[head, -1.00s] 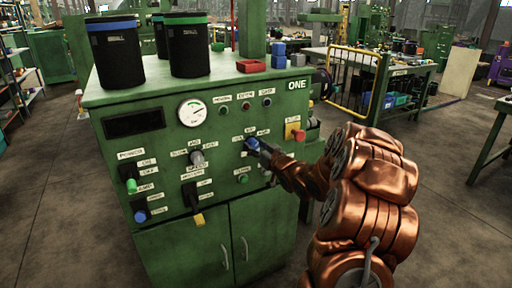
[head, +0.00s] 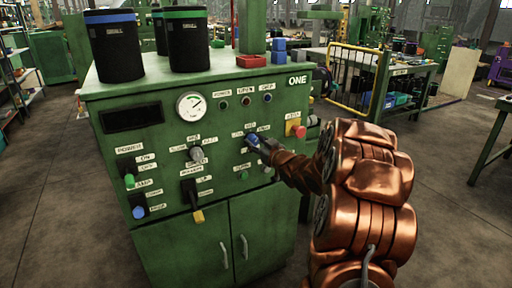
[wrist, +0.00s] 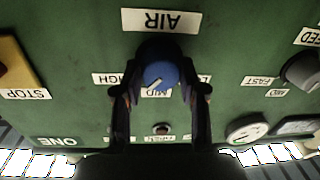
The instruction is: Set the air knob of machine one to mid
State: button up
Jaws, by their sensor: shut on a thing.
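The blue air knob (wrist: 162,74) is in the middle of the wrist view, which shows the panel upside down. Its white pointer mark aims down-left in that view, between the HIGH label (wrist: 133,79) and the partly covered MID label (wrist: 155,93). The low label at the right is mostly hidden by a finger. My gripper (wrist: 160,95) is shut on the knob, one finger at each side. In the head view the knob (head: 252,140) shows at my gripper's tip (head: 259,144), on the green machine marked ONE (head: 297,80).
A red stop button (head: 299,131) on a yellow box sits right of the knob. A grey selector knob (head: 196,153) and a yellow-tipped lever (head: 197,215) are to the left. Black canisters (head: 188,45) stand on top. Floor is clear left of the machine.

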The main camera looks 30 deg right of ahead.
jog(key=n+b, duration=0.3)
jog(key=n, duration=0.1)
jog(key=shift+f, duration=0.1)
jog(key=shift+r+n+h+b, duration=0.2)
jog(key=shift+n+h+b, duration=0.1)
jog(key=shift+n+b, duration=1.1)
jog(key=shift+n, duration=0.3)
jog(key=o, duration=1.2)
jog(key=shift+g, duration=0.3)
jog(key=shift+c, duration=0.2)
jog(key=shift+s, duration=0.1)
jog(key=s, duration=1.1)
jog(key=shift+s+a+r, duration=0.25)
jog(key=shift+s+r, duration=0.1)
jog(key=shift+s, duration=0.05)
